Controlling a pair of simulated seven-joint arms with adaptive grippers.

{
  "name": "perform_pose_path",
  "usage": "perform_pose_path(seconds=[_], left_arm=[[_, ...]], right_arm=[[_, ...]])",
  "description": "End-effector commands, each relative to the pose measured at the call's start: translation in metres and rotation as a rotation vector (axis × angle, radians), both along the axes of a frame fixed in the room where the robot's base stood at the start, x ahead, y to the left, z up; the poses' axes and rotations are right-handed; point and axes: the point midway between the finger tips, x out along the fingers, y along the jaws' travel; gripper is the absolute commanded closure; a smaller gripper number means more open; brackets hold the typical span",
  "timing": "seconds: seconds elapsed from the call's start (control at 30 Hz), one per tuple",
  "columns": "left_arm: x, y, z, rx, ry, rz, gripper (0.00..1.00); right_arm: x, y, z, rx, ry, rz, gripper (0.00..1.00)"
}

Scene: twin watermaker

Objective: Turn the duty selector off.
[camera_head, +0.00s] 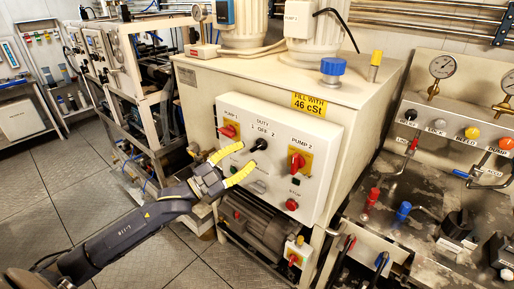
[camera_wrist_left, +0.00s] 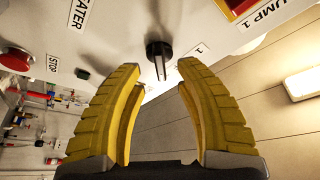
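The duty selector (camera_head: 259,144) is a black knob with a lever on the white control panel (camera_head: 318,139), under the "DUTY 1 OFF 2" lettering. In the head view its lever appears to point left and slightly down; I cannot tell its exact setting. My left gripper (camera_head: 247,156) has its yellow fingers spread and empty, just in front of and to the left of the knob. In the left wrist view, the knob (camera_wrist_left: 158,52) shows between and beyond the fingertips (camera_wrist_left: 159,69), with no visible contact. My right gripper is in neither view.
The red PUMP 1 switch (camera_head: 228,131) sits left of the selector and the red PUMP 2 switch (camera_head: 297,161) right of it. A red stop button (camera_head: 291,205) is below PUMP 2. A motor (camera_head: 255,222) is under the panel. A valve bench with gauges (camera_head: 442,66) stands at the right.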

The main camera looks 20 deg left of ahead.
Motion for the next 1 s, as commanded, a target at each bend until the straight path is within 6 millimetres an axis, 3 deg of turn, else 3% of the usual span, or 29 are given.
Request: perform_pose_path(seconds=[0.43, 0.97, 1.0], left_arm=[[0.034, -0.021, 0.011, 0.0, -0.001, -0.001, 0.66], [0.039, -0.025, 0.013, 0.001, 0.001, -0.001, 0.64], [0.039, -0.025, 0.013, 0.001, 0.001, -0.001, 0.68]], right_arm=[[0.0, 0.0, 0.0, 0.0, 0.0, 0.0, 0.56], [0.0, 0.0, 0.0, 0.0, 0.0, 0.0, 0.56], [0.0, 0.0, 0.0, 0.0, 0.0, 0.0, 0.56]])
